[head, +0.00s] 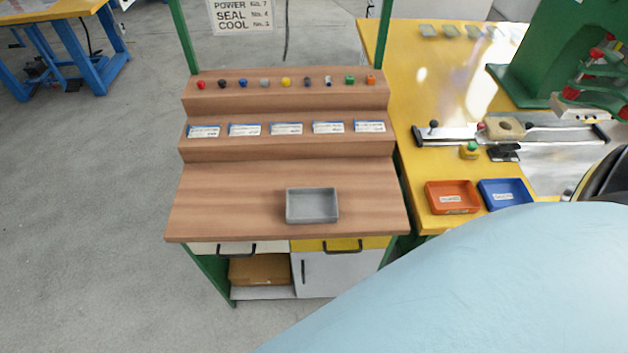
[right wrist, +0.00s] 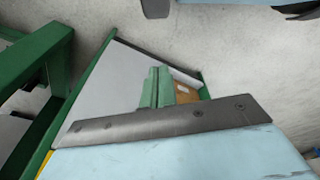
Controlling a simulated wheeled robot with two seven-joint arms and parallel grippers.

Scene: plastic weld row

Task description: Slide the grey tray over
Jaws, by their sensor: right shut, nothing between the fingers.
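The grey tray (head: 312,206) is a shallow, empty rectangular tray. It lies flat on the wooden bench top (head: 230,195), right of the middle and near the front edge. My right gripper (right wrist: 157,86) shows in the right wrist view with its green fingers together and nothing between them. In that view it is in front of the bench's lower cabinet, apart from the tray, which is not seen there. In the head view my right arm covers the lower right corner and its gripper is not visible. My left gripper is in neither view.
Behind the tray, steps hold label cards (head: 286,129) and a row of small coloured parts (head: 286,82). The bench top left of the tray is clear. On the yellow table to the right stand an orange bin (head: 453,197) and a blue bin (head: 505,194).

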